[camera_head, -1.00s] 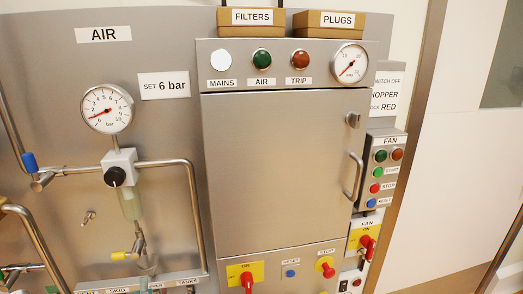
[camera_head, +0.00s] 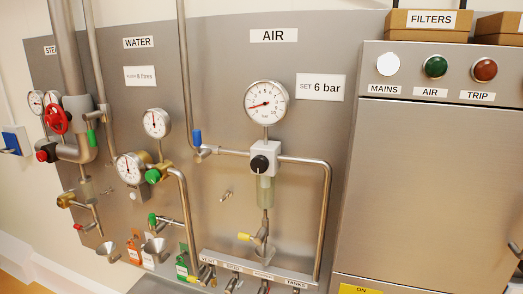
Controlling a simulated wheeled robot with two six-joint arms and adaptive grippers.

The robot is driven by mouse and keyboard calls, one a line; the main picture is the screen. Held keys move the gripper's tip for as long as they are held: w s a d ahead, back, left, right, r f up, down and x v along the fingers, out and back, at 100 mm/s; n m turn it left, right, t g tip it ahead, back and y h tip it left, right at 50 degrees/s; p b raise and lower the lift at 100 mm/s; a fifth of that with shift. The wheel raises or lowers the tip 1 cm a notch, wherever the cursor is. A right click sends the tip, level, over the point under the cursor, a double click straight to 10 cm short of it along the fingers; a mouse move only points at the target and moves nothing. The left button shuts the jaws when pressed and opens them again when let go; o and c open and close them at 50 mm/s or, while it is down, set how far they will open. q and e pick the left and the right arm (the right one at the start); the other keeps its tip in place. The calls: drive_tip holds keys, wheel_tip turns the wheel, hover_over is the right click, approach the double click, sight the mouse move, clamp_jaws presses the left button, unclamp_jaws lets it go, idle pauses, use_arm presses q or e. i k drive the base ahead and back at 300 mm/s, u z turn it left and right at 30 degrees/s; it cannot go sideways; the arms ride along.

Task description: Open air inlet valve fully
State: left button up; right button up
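The air section of the panel is in the middle of the head view, under the sign AIR (camera_head: 273,36). A small valve with a blue handle (camera_head: 197,138) sits where the vertical air pipe (camera_head: 184,70) meets a horizontal pipe. The blue grip points up; I cannot tell exactly how far the valve is turned. The horizontal pipe leads right to a regulator with a black knob (camera_head: 260,164). Above it is the air gauge (camera_head: 266,102), its red needle pointing left, low on the scale. Neither of my grippers is in view.
A SET 6 bar label (camera_head: 320,87) is right of the gauge. A steel cabinet (camera_head: 430,190) stands at the right. Water gauges (camera_head: 156,124), a green knob (camera_head: 153,176) and a red handwheel (camera_head: 56,120) are at the left.

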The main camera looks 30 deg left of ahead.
sight(200, 156)
drive_tip(key=u, duration=1.3)
